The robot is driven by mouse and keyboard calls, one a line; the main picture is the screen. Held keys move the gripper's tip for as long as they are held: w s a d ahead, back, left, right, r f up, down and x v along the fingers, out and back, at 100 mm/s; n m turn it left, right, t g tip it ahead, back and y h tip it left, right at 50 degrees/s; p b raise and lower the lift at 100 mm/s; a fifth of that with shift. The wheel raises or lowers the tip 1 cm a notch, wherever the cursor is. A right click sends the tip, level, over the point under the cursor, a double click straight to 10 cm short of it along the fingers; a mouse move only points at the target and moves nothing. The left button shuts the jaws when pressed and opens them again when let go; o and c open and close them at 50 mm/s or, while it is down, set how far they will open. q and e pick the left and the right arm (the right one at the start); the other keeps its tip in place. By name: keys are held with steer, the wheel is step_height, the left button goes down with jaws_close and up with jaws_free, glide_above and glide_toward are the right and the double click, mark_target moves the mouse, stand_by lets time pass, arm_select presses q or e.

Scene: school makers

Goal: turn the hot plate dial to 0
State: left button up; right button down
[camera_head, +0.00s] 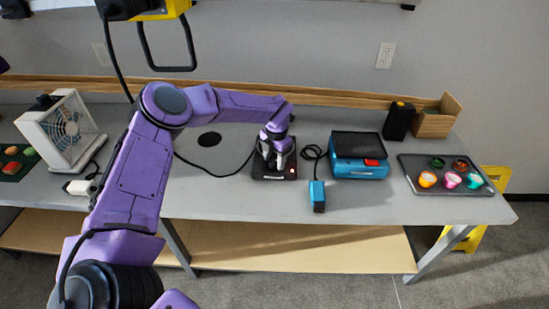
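The hot plate (260,176) is a small dark, square unit on the grey workbench, near the middle of the view. A small orange-red spot (292,170) shows at its right side. My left gripper (275,164) is directly over the hot plate, pointing down. It hides much of the plate's top. I cannot make out the dial or its setting. The fingers are too small and dark to tell whether they are open or shut, or whether they touch anything. My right gripper is not in view.
Right of the hot plate are a blue tool (317,196) with a black cable, a blue machine (358,170) and a tray of cups (425,184). A white fan (62,130) stands at the left. Bare bench (215,185) lies left of the plate.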

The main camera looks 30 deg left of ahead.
arm_select(q)
steer(key=c, duration=0.6)
steer(key=shift+c, duration=0.2)
